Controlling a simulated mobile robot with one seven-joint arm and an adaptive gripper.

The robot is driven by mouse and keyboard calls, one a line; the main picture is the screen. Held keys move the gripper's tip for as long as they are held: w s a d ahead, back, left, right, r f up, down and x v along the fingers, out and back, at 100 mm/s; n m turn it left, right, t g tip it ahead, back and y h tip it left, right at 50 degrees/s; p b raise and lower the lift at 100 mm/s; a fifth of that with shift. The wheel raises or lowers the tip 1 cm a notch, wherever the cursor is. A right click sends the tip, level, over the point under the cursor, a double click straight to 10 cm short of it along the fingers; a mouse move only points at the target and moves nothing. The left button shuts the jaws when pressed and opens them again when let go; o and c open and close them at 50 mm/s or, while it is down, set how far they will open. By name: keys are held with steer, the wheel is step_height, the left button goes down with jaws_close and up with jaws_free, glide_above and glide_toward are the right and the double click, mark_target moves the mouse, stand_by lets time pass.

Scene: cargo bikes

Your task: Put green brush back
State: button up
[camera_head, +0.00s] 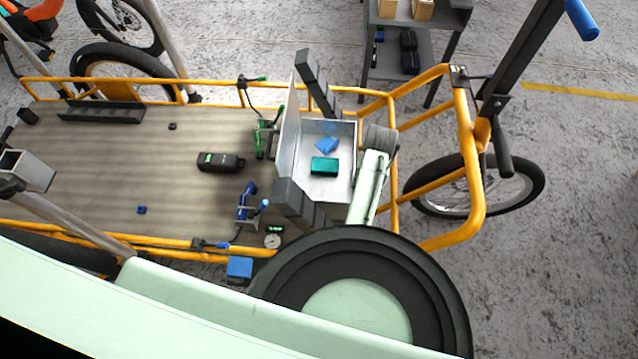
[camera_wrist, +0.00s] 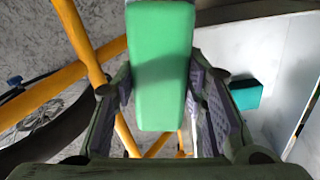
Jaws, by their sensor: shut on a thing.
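The green brush (camera_wrist: 160,90) shows in the wrist view as a smooth green block, upright in the picture, its upper end cut off by the frame's top edge. My gripper (camera_wrist: 160,72) is shut on it, with one finger against each side. No bristles show. In the head view my gripper and the brush are hidden behind my pale green arm, which reaches to the right side of an open metal tray (camera_head: 345,190). The tray holds a teal block (camera_head: 324,166) and a crumpled blue thing (camera_head: 327,145). The teal block also shows at right in the wrist view (camera_wrist: 245,93).
Orange tubes (camera_head: 436,183) of the cargo bike stand right of the tray. Left of the tray, the wooden bed (camera_head: 100,165) holds a black device (camera_head: 220,162), a blue tool (camera_head: 244,203) and a green tool (camera_head: 260,140). Much of the bed is clear.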

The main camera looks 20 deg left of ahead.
steer(key=w+a+n+b, duration=0.1)
steer(key=a+n+b, duration=0.1)
steer(key=a+n, duration=0.4)
steer(key=n+b, duration=0.3)
steer(key=n, duration=0.7)
glide_above(322, 194)
steer(key=f, duration=0.2)
step_height(322, 194, down, 9)
steer(key=shift+r+p, duration=0.1)
steer(key=shift+p, duration=0.3)
steer(key=o, duration=1.1)
steer(key=shift+f, duration=0.2)
steer(key=shift+r, duration=0.1)
step_height(322, 194, up, 12)
steer(key=shift+b, duration=0.45)
steer(key=shift+r, duration=0.1)
